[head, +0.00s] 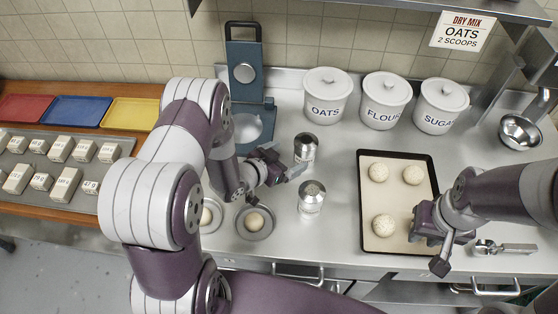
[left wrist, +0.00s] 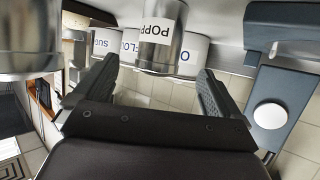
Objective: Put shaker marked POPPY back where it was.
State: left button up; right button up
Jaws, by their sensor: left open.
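The shaker marked POPPY (left wrist: 158,42) stands between and beyond the fingertips in the left wrist view, which shows it upside down. In the head view it appears to be the rear metal shaker (head: 305,149), upright on the steel counter. My left gripper (head: 281,164) is open and empty just left of it, with its fingers pointing toward it. I cannot tell whether they touch. A second metal shaker (head: 311,198) stands in front; its label is unreadable. My right gripper (head: 431,238) is over the right front edge of the baking tray; its jaw opening is unclear.
Canisters marked OATS (head: 327,97), FLOUR (head: 385,101) and SUGAR (head: 440,106) line the back. The dark-rimmed tray (head: 404,160) holds dough balls. A blue-grey stand (head: 245,75) is behind my left arm. Small dishes with dough (head: 268,232) sit at the front. A scoop (head: 505,248) lies at right.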

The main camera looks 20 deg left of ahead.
pick_arm(q)
jog(key=s+a+r+n+g+y, duration=0.2)
jog(key=s+a+r+g+y, duration=0.3)
jog(key=a+r, duration=0.15)
jog(key=s+d+r+n+g, duration=0.1)
jog(key=s+r+g, duration=0.1)
jog(key=s, duration=0.4)
jog(key=s+d+r+n+g+y, duration=0.1)
jog(key=s+d+r+n+g, duration=0.1)
jog(key=s, duration=0.5)
jog(key=shift+r+g, duration=0.7)
jog(key=shift+s+d+f+b, duration=0.15)
jog(key=shift+f+b, duration=0.45)
jog(key=shift+b, duration=0.1)
